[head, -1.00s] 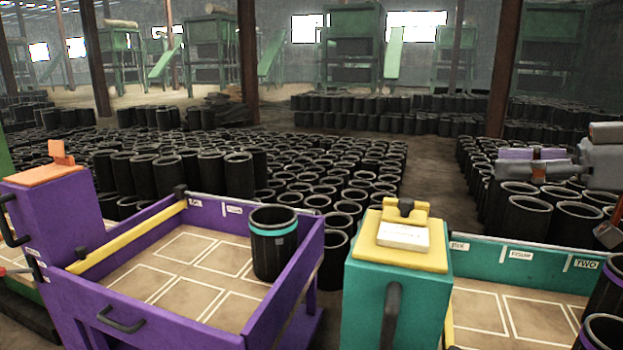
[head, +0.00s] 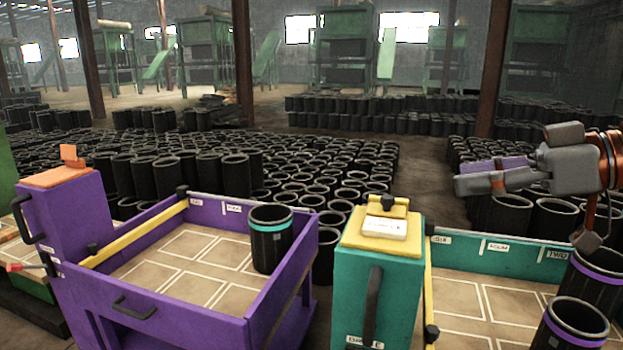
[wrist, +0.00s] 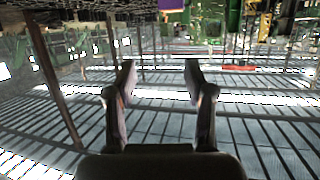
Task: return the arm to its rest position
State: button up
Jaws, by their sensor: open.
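My gripper (head: 482,182) is at the right of the head view, raised above the teal cart (head: 503,248) and pointing left. In the wrist view my gripper (wrist: 157,82) shows two fingers spread apart with nothing between them. A black rubber sleeve with a teal band (head: 271,238) stands upright in the back right corner of the purple cart (head: 285,285). Two black sleeves with purple bands stand at the right of the teal cart, a nearer one (head: 572,328) and a farther one (head: 594,281).
Many black sleeves (head: 330,160) stand in rows on the floor behind the carts. A yellow-topped teal post (head: 375,290) stands between the cart beds. Brown pillars (head: 243,65) and green machines (head: 343,60) are farther back. The air around my gripper looks clear.

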jog(key=s+a+f+m+g+h+p, duration=0.3)
jog(key=s+a+h+p, duration=0.35)
jog(key=a+p, duration=0.55)
jog(key=s+d+f+m+g+h+p, duration=0.2)
jog(key=s+d+f+m+g+p, duration=0.1)
jog(key=s+p, duration=0.4)
jog(key=s+d+f+m+g+h+p, duration=0.3)
jog(key=s+d+m+p, duration=0.2)
jog(key=s+d+p, duration=0.1)
jog(key=shift+s+f+h+p, duration=0.15)
jog(key=shift+s+h+p, duration=0.2)
jog(key=shift+p, duration=0.55)
jog(key=shift+d, duration=0.1)
